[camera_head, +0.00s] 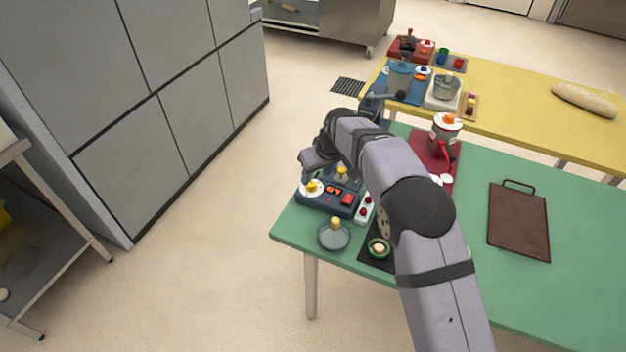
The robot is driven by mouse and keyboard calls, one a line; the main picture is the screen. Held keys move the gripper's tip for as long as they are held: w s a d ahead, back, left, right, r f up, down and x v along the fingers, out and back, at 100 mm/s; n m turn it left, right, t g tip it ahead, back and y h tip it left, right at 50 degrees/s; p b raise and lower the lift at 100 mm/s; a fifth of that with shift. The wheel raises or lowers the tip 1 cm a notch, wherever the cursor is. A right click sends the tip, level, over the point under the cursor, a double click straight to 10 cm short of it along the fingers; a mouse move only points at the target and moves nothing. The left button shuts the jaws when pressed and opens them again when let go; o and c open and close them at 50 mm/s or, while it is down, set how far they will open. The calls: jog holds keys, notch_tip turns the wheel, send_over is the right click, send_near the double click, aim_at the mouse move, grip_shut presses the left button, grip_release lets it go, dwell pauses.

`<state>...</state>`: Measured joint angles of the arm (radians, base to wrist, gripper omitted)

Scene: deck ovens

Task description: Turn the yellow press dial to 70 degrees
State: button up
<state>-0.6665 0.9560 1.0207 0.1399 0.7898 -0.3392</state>
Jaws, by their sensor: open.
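A dark blue press unit (333,203) stands at the left end of the green table. On its left is a white round dial face with a yellow dial knob (312,186) at its centre. The knob's angle is too small to read. A second yellow knob (342,173) shows farther back on the unit, partly behind my arm. A small red display and a red button sit right of the front dial. My gripper (310,164) is above and just behind the front dial, apparently clear of it. Its fingers are small and hard to make out; it appears empty.
A glass lid with a yellow knob (335,238) lies in front of the unit. A small box with red buttons (365,208) and a green-rimmed bowl (379,249) stand right of it. A brown board (519,222) lies right. My arm crosses the green table (590,240).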

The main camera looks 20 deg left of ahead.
aim_at(312, 184)
jog(key=shift+p+x, duration=1)
jog(key=shift+x, duration=1.95)
jog(key=c, duration=1)
